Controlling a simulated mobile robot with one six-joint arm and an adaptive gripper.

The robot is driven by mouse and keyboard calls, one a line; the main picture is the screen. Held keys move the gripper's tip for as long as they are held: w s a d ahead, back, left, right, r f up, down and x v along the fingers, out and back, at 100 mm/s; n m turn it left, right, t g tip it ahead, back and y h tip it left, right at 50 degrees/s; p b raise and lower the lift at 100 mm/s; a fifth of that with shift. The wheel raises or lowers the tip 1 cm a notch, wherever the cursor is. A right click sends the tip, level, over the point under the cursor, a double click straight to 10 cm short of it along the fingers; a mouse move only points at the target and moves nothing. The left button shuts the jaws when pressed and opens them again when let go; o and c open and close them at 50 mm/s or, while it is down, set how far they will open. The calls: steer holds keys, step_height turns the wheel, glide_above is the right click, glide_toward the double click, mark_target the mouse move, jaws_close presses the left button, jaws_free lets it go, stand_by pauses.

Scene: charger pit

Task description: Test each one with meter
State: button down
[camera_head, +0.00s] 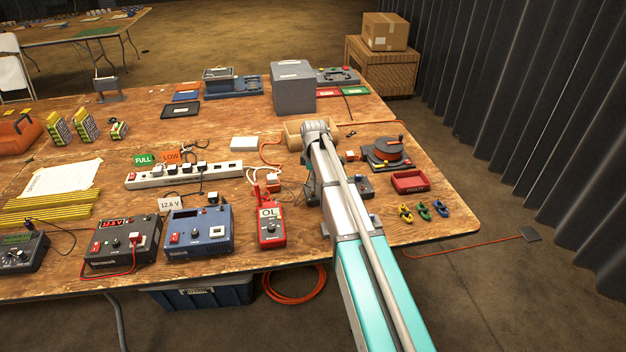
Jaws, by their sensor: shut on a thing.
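A red handheld meter (271,231) stands at the table's front middle, its display reading "OL", with leads running up behind it. Three yellow-and-black packs (84,126) that look like batteries stand at the left. A green FULL card (143,160) and an orange LOW card (171,156) stand behind the power strip. My arm reaches over the table from the lower right. My gripper (311,188) is low over the table just right of the meter, mostly hidden by the arm. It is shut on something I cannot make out.
Chargers stand along the front left, including a blue one (198,234) by a "12.6 V" card. A white power strip (184,174) lies behind them. A red tray (409,182), small coloured clips (424,212) and a cable reel (388,152) lie right of my arm. A grey box (293,88) stands behind.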

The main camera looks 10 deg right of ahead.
steer(key=shift+f+b, duration=0.3)
stand_by(0.4)
steer(key=c, duration=0.5)
jaws_free()
steer(key=shift+c, duration=0.2)
steer(key=o, duration=0.3)
steer(key=shift+o, duration=0.2)
steer(key=shift+r, duration=0.1)
steer(key=shift+r+p, duration=3.7)
steer(key=shift+p, duration=0.15)
